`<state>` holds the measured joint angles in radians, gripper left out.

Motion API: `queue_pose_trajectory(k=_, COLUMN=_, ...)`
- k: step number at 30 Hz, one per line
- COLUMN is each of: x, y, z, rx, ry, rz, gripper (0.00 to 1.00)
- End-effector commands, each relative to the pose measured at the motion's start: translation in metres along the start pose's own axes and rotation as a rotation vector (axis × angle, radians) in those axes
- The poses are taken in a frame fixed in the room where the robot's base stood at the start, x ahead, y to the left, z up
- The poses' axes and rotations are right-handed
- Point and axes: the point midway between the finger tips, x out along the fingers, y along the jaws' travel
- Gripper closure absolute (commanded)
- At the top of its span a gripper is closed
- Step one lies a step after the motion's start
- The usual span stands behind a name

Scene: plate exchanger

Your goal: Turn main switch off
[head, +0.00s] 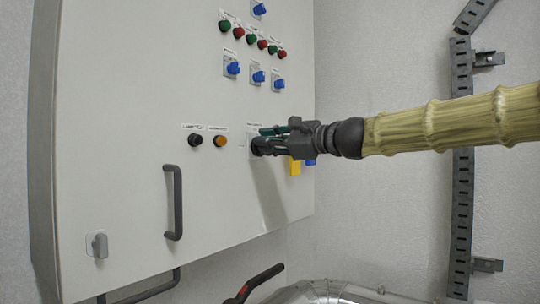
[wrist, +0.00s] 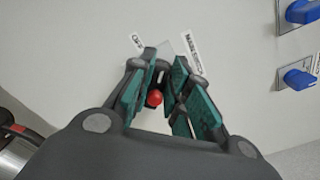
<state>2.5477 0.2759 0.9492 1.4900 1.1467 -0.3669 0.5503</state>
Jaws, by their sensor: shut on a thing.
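The main switch sits on the front of the light grey cabinet. Its name label (wrist: 193,54) and an "OFF" label (wrist: 137,42) show just beyond my fingertips in the wrist view. My gripper (head: 262,144) reaches in from the right with its fingertips at the panel. Its two teal-padded fingers (wrist: 158,88) are closed around the switch from both sides. A small red round part (wrist: 154,98) shows between the fingers.
A black button (head: 195,140) and an orange one (head: 221,142) are left of the gripper. Blue switches (head: 233,68) and red and green buttons (head: 238,32) are above. A yellow piece (head: 295,167) is just below my gripper. A dark door handle (head: 178,202) sticks out lower left.

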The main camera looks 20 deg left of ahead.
Motion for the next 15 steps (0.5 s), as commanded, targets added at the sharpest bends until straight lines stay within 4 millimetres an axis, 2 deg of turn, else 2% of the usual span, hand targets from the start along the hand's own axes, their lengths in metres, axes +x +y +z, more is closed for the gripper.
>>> queue_pose_trajectory(k=1, x=-0.0007, y=0.0036, z=-0.0050, rx=-0.042, ry=0.000, rz=-0.003, gripper=1.00)
queue_pose_trajectory(k=15, x=-0.0004, y=0.0101, z=-0.0057, rx=-0.476, ry=0.001, rz=-0.003, gripper=1.00)
